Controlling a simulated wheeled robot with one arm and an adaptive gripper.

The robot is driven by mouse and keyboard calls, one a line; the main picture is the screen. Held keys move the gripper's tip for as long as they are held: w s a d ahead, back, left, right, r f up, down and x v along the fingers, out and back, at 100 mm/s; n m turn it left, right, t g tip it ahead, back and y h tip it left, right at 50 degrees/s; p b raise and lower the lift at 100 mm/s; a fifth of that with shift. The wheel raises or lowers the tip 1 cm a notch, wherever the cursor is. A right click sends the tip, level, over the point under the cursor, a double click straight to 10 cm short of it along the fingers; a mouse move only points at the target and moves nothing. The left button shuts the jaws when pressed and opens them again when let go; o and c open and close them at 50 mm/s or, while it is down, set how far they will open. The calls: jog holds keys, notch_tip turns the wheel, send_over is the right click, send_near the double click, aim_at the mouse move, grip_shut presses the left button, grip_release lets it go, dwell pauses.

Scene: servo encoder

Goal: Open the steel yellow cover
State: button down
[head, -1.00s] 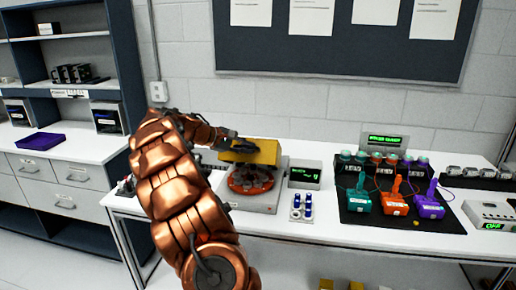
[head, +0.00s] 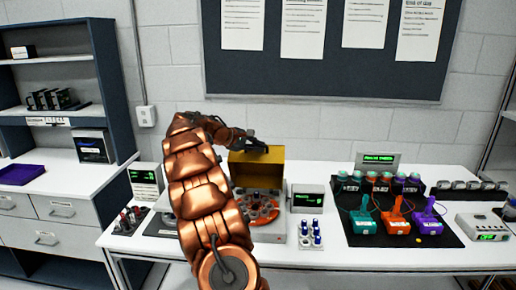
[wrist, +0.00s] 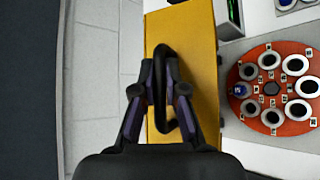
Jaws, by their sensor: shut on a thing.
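The yellow cover (head: 270,170) stands raised at the back of a steel-based machine (head: 268,236) in the head view. Under it an orange-red round carousel (head: 262,209) with several round sockets is exposed. My gripper (head: 262,149) is at the top edge of the cover. In the wrist view, the yellow cover (wrist: 197,40) fills the middle, and my gripper (wrist: 163,95) is shut on its dark loop handle (wrist: 160,70). The carousel (wrist: 273,88) lies to the right there, with one blue piece in a socket. My arm hides the machine's left part.
A small display box (head: 306,198) and a rack of blue-capped vials (head: 311,231) stand right of the machine. A black mat (head: 385,236) with teal, orange and purple devices is further right. A knobbed panel (head: 130,220) is at left. The wall is close behind.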

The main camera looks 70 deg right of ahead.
jog(key=shift+s, duration=0.1)
jog(key=c, duration=1.2)
grip_release()
jog(key=shift+w, duration=0.2)
jog(key=v, duration=1.2)
